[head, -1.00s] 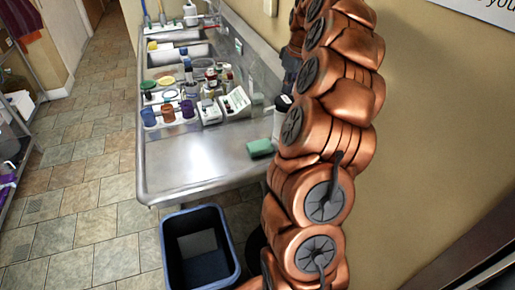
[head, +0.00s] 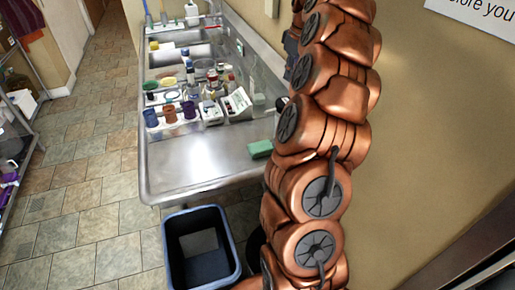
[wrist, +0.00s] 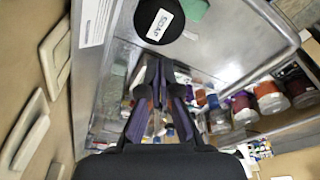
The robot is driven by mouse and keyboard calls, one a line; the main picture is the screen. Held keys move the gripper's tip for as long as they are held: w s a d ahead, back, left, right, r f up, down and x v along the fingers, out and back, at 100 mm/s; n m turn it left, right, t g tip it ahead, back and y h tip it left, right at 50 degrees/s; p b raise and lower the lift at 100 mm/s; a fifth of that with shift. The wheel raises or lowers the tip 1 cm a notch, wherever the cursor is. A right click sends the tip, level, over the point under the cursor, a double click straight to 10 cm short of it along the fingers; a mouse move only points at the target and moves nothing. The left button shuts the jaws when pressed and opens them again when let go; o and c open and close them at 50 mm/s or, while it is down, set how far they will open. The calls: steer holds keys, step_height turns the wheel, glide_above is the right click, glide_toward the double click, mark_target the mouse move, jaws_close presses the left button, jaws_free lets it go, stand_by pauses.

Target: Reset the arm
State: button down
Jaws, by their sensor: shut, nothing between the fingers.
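My gripper (wrist: 158,72) shows in the wrist view with its two dark fingers together and nothing between them. It is over the steel counter (wrist: 225,70), which looks tilted in that view. In the head view my copper-coloured arm rises along the right side, in front of the wall, and the gripper cannot be made out clearly there.
The steel counter (head: 190,175) holds jars, a small white device (head: 237,102) and a green sponge (head: 260,149). A blue-rimmed bin (head: 202,247) stands below its front edge. A round black soap container (wrist: 160,20) is near my fingers' far side. Tiled floor (head: 85,215) is open at left.

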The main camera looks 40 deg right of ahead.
steer(key=s+a+g, duration=0.1)
steer(key=s+a, duration=0.2)
steer(key=a, duration=1.1)
steer(key=s+a+g, duration=0.1)
steer(key=s+a, duration=0.3)
steer(key=a, duration=0.9)
steer(key=s+a+f, duration=0.3)
steer(key=s, duration=0.4)
steer(key=s+a+f+m+g, duration=0.1)
steer(key=s+a+f, duration=0.3)
steer(key=s, duration=0.4)
steer(key=s+a+f+m+g, duration=0.1)
steer(key=s+a+f, duration=0.2)
steer(key=s, duration=0.5)
steer(key=shift+a+f, duration=0.15)
steer(key=shift+a, duration=0.2)
steer(key=shift+d, duration=0.1)
